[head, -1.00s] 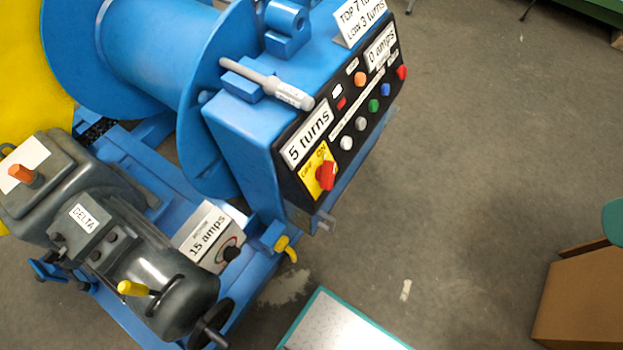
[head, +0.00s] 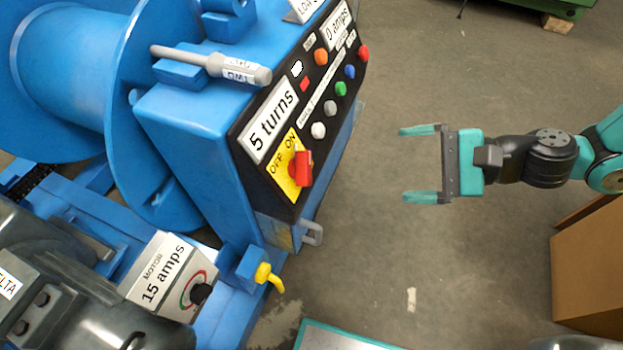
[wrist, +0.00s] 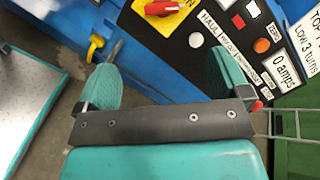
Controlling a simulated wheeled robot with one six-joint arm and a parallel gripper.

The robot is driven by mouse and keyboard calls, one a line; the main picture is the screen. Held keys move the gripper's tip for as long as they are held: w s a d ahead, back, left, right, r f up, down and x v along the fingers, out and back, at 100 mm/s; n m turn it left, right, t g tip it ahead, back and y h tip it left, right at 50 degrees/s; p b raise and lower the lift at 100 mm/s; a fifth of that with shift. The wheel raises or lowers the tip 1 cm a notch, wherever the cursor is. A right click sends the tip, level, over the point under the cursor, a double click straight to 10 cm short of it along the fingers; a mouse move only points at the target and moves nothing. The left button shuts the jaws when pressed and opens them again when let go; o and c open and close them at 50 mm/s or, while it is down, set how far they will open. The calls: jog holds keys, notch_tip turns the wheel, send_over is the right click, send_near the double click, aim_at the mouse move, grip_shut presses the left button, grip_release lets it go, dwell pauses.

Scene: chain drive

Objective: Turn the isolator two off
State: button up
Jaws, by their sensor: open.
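The isolator is a red rotary handle (head: 303,168) on a yellow plate (head: 284,166) marked OFF and ON, at the near lower end of the black control panel. The handle lies nearer the ON word. No label reading "two" shows. In the wrist view the red handle (wrist: 163,7) is at the top edge, partly cut off. My gripper (head: 419,164) is open and empty, to the right of the panel and apart from it, fingers pointing left toward the handle. It also shows in the wrist view (wrist: 163,85).
The panel has several coloured buttons (head: 341,89) and a "5 turns" sign (head: 268,120). A grey tool (head: 215,65) lies on the blue housing. A yellow hook-like lever (head: 268,277) and a motor dial (head: 200,294) are below. Floor between gripper and panel is clear.

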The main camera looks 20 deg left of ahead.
jog(key=f, duration=0.2)
jog(key=m+b, duration=0.1)
send_near(311, 169)
jog(key=shift+t+y, duration=0.3)
jog(key=x, duration=1)
jog(key=shift+s+d+f, duration=0.1)
jog(key=shift+s+f, duration=0.05)
jog(key=shift+f, duration=0.05)
jog(key=c, duration=0.9)
